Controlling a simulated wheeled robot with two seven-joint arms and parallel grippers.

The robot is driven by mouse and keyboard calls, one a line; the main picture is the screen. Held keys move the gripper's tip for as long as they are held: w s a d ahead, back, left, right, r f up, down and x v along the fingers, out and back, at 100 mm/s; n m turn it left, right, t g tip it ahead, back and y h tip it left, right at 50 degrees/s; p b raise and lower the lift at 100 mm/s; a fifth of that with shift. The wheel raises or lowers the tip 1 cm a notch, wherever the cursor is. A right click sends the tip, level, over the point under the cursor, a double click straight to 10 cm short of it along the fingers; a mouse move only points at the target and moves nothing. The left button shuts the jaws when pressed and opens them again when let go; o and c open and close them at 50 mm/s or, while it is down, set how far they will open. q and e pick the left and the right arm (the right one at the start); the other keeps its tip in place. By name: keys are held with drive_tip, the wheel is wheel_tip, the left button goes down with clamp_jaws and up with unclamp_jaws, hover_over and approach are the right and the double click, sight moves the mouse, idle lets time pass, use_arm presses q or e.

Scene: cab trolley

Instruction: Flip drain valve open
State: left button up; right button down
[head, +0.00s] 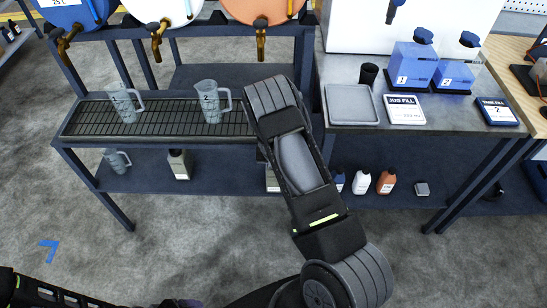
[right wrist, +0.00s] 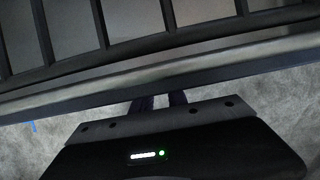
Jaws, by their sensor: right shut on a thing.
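The black grated drip tray (head: 66,128) lies on the dark blue stand, with its bars and front rail (right wrist: 230,62) close in the right wrist view. My right gripper (right wrist: 157,103) has its two dark fingers near together, reaching under that rail. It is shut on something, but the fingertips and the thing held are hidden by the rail. No drain valve shows in either view, so its position cannot be told. In the head view my right arm covers the tray's right end and hides the hand. My left gripper is not in view.
Two clear jugs, one left (head: 123,102) and one marked 2 (head: 211,101), stand on the tray below brass taps (head: 261,40). A lower shelf (head: 225,180) holds bottles. A metal counter (head: 440,150) with blue containers (head: 412,65) is at right. Grey floor is open in front.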

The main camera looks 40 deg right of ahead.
drive_tip(key=shift+s+f, duration=0.1)
drive_tip(key=c, duration=1.3)
unclamp_jaws()
drive_tip(key=v, duration=0.8)
